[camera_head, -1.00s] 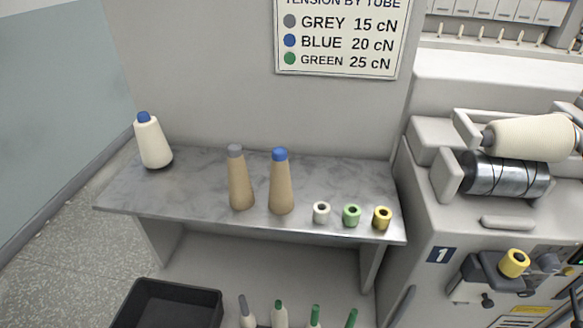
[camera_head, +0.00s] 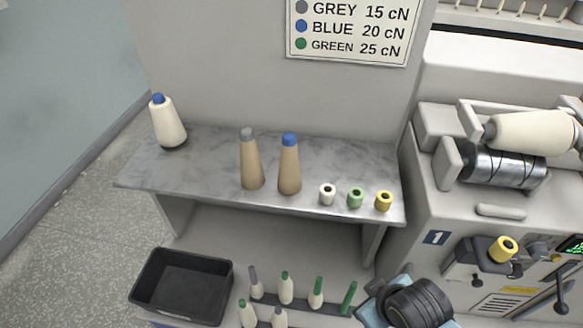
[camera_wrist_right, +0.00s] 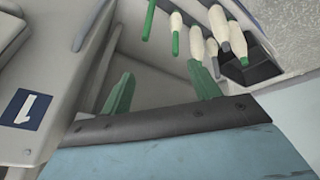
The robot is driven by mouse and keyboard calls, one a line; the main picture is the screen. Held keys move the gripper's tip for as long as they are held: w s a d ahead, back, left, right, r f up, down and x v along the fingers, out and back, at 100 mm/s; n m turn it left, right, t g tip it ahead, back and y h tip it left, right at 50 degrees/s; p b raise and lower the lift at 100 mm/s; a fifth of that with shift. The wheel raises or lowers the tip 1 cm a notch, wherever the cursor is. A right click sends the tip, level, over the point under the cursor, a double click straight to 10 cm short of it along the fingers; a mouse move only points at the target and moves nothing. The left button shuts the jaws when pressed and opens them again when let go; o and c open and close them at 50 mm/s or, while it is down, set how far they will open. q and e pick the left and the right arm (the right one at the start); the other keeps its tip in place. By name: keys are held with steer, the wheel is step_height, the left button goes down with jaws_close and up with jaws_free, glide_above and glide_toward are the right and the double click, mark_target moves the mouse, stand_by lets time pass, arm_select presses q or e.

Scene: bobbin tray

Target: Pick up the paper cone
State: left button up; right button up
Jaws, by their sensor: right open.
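Two tan paper cones stand upright side by side on the grey marbled shelf (camera_head: 210,165). One is the grey-tipped cone (camera_head: 251,165); to its right is the blue-tipped cone (camera_head: 289,168). My right arm shows at the bottom right of the head view, below and to the right of the cones, its fingers not made out there. In the right wrist view my right gripper (camera_wrist_right: 161,86) has its two green fingers wide apart, with nothing between them. The tan cones do not show in that view. My left gripper is not in view.
A white blue-tipped cone (camera_head: 168,123) stands at the shelf's left end. Below are a black bin (camera_head: 140,285) and several pegged bobbins (camera_head: 286,289). The winding machine (camera_head: 425,190) stands right.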

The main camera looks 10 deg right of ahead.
steer(key=w+r+n+t, duration=0.4)
steer(key=w+r+n, duration=0.2)
steer(key=w, duration=0.1)
steer(key=n+t+y, duration=0.6)
steer(key=n+y, duration=0.5)
steer(key=n, duration=2.2)
glide_toward(296, 153)
steer(key=x, duration=0.3)
steer(key=p+x, duration=0.1)
steer(key=x, duration=0.2)
steer(key=shift+w+d+r, duration=0.1)
steer(key=shift+r, duration=0.15)
steer(key=shift+f+x, duration=0.15)
steer(key=shift+x, duration=1.35)
steer(key=shift+f+x, duration=0.15)
steer(key=shift+x, duration=1.35)
steer(key=c, duration=1.3)
